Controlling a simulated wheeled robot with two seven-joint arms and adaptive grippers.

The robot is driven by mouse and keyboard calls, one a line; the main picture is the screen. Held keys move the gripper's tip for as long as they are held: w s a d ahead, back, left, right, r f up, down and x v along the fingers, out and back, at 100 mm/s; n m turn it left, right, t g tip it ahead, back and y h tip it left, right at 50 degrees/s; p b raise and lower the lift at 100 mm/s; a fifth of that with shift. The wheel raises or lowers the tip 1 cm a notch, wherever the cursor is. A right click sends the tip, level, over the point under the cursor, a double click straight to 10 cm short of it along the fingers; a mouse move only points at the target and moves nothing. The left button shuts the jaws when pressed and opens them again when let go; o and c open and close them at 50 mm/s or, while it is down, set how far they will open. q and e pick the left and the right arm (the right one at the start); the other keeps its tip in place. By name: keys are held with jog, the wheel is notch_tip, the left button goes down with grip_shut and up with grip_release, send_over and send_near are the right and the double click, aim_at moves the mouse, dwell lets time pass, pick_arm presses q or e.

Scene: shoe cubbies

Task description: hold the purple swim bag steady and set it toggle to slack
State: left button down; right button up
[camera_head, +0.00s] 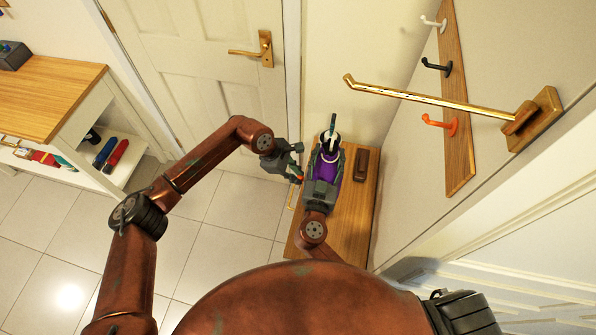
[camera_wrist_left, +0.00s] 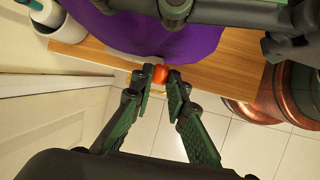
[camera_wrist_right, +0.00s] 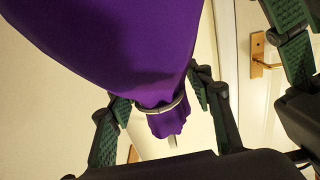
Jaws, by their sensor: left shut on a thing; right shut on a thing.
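My left gripper (camera_head: 299,175) is beside the bag, shut on a small orange toggle (camera_wrist_left: 160,75). In the left wrist view the purple bag (camera_wrist_left: 170,45) lies just beyond the fingertips. The cord's slack is hard to tell.
The wooden bench (camera_head: 354,215) stands against the wall and carries a small brown block (camera_head: 361,163). A brass rail (camera_head: 430,98) and a hook board (camera_head: 457,90) stick out at right. A shoe shelf (camera_head: 88,185) stands at left, a door (camera_head: 200,60) behind. Tiled floor is clear.

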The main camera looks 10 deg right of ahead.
pick_arm(q)
jog(key=f, duration=0.3)
jog(key=shift+w+a, duration=0.2)
jog(key=shift+a, duration=0.15)
jog(key=c, duration=1.8)
grip_release()
jog(key=shift+c, duration=0.2)
jog(key=shift+r, duration=0.1)
jog(key=v, duration=1.2)
pick_arm(e)
jog(key=o, duration=1.6)
jog(key=shift+o, duration=0.2)
